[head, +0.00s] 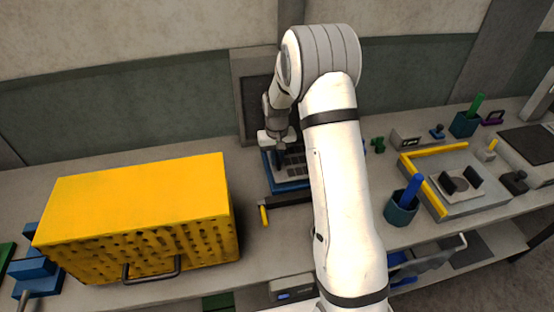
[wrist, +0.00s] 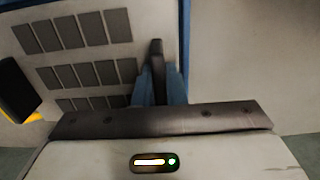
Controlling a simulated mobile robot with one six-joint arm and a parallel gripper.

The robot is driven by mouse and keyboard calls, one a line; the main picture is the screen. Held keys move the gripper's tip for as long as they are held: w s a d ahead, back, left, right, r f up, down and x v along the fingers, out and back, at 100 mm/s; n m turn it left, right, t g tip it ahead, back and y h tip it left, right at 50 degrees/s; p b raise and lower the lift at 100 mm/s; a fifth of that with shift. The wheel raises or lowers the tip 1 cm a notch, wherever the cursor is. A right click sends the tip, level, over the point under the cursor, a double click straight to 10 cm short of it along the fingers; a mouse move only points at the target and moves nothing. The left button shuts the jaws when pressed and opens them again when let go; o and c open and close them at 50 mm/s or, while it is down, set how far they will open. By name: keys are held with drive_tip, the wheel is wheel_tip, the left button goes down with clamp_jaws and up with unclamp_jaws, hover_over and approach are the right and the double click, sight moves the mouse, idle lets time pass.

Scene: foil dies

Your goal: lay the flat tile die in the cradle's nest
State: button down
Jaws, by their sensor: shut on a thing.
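My gripper (head: 281,147) is over a pale board with rows of dark rectangles (head: 293,168), in a blue-edged tray, in the head view. In the wrist view my gripper (wrist: 158,92) is shut on a thin dark piece (wrist: 157,62) standing upright between blue finger parts. It may be the tile die; its face is not visible. The board (wrist: 105,15) lies beyond it, and I cannot tell if the piece touches it. A grey plate (head: 438,162) at the right bears two dark tilted blocks (head: 461,180) around a pale round spot; it may be the cradle.
A large yellow box (head: 140,190) with a handle fills the left. A yellow fence (head: 424,186) edges the grey plate. A teal cup (head: 401,208) with a blue stick stands before it; another cup (head: 464,125) is behind. My arm hides the middle bench.

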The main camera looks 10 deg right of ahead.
drive_tip(key=shift+f, duration=0.8)
drive_tip(key=c, duration=1.9)
unclamp_jaws()
drive_tip(key=shift+f, duration=0.25)
drive_tip(key=shift+c, duration=0.2)
drive_tip(key=o, duration=0.5)
drive_tip(key=shift+c, duration=0.2)
drive_tip(key=shift+r, duration=0.1)
wheel_tip(320, 180, up, 12)
drive_tip(key=shift+s+r+b, duration=0.1)
drive_tip(key=shift+r+b, duration=0.1)
drive_tip(key=shift+b, duration=0.7)
drive_tip(key=s+r+t, duration=0.1)
drive_tip(key=s+r, duration=0.5)
drive_tip(key=s, duration=0.5)
drive_tip(key=s+r+t, duration=0.1)
drive_tip(key=s+r, duration=0.5)
drive_tip(key=s, duration=0.5)
drive_tip(key=s+f+t, duration=0.1)
drive_tip(key=s, duration=0.8)
drive_tip(key=shift+f, duration=0.2)
